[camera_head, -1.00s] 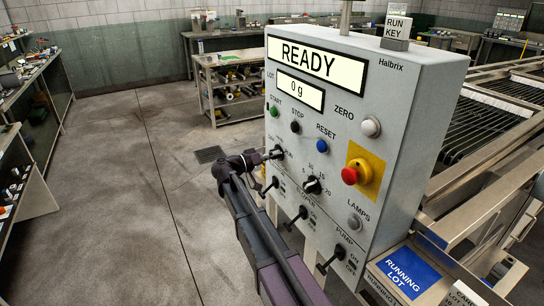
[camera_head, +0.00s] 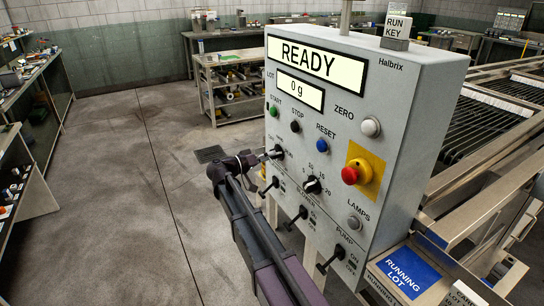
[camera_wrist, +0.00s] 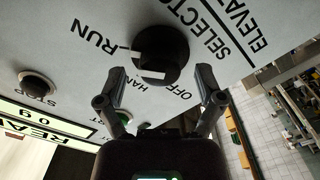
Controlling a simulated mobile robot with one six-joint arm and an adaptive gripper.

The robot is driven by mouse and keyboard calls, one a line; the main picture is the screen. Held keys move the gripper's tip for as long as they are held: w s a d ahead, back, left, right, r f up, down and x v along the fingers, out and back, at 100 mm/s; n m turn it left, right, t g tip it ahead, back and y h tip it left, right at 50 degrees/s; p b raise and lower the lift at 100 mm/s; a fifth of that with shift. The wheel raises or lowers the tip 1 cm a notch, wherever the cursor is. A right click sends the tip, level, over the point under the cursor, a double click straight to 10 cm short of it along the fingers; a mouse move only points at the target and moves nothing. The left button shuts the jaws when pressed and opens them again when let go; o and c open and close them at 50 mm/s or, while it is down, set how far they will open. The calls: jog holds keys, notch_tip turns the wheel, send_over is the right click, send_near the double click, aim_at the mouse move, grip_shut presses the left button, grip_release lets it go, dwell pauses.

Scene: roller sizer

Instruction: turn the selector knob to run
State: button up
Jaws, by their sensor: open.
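The selector knob (camera_wrist: 160,52) is black and round, on the grey panel face. A white mark sits on its edge on the HAND side; the RUN label (camera_wrist: 95,40) is to the left and OFF (camera_wrist: 178,91) at lower right. My gripper (camera_wrist: 161,76) is open, its two fingers apart on either side of the knob's near edge, with nothing held between them. In the head view the knob (camera_head: 278,152) is at the panel's left edge, and my gripper (camera_head: 262,158) is just left of it. Whether a finger touches the knob cannot be told.
The control panel (camera_head: 400,110) shows READY. Close by are the green START button (camera_head: 273,111), black STOP button (camera_head: 295,126), a speed dial (camera_head: 312,184) and the red emergency button (camera_head: 350,175). Lower switches (camera_head: 296,217) stick out below. The floor to the left is clear.

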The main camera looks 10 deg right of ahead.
jog(key=v, duration=1)
jog(key=shift+s+a, duration=0.1)
jog(key=s+d+f+n+g+y+p, duration=0.35)
jog(key=s+d+f+y, duration=0.35)
jog(key=s+d, duration=0.4)
jog(key=s+f+n+g+y+p, duration=0.2)
jog(key=s+y+p, duration=0.3)
jog(key=s+y, duration=0.5)
jog(key=s, duration=0.4)
jog(key=shift+d+f+p, duration=0.15)
jog(key=shift+d+p, duration=0.05)
jog(key=shift+p, duration=0.15)
dwell(1.6)
